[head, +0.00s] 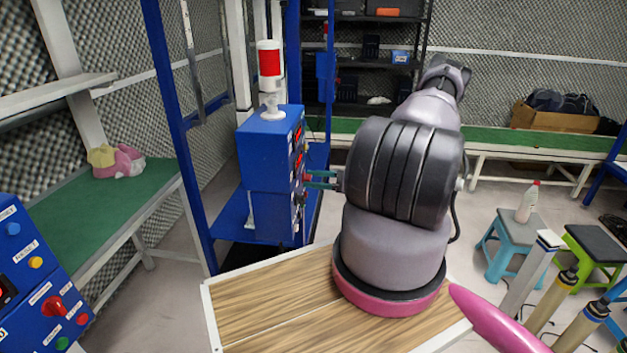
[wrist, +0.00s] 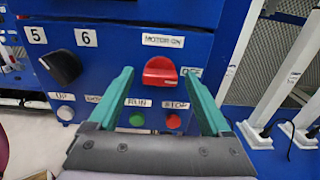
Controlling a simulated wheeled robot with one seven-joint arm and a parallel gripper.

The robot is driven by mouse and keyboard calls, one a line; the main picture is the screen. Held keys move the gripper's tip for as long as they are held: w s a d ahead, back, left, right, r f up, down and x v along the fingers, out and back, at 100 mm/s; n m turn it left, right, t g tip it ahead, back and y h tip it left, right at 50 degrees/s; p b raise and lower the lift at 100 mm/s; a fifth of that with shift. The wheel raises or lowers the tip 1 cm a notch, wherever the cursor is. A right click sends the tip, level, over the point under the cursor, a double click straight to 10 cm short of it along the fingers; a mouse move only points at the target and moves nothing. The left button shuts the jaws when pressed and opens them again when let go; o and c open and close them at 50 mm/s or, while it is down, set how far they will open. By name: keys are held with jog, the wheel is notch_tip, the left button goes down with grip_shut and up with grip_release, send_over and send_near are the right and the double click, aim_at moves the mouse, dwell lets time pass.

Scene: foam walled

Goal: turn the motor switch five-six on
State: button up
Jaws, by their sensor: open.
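The red rotary switch (wrist: 160,74) is on a blue control panel (wrist: 215,15) in the wrist view. A partly legible label above it seems to read "MOTOR ON", and a label at its lower right is partly hidden. Its handle looks roughly level. My gripper (wrist: 159,76) is open, its green fingers on either side of the red switch in the picture; I cannot tell whether they touch it. In the head view my gripper (head: 312,180) is at the right face of the blue control box (head: 265,165), where the switch is hard to make out.
A black knob (wrist: 62,67) sits below labels "5" and "6", left of the fingers. A green button (wrist: 137,119) and a red button (wrist: 173,121) sit below the switch. A red-and-white signal lamp (head: 269,65) stands on the box. A wooden tabletop (head: 270,310) is in front.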

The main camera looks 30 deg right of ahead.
grip_shut()
jog(key=shift+n, duration=0.3)
jog(key=n, duration=1.7)
jog(key=shift+n, duration=0.3)
dwell(0.5)
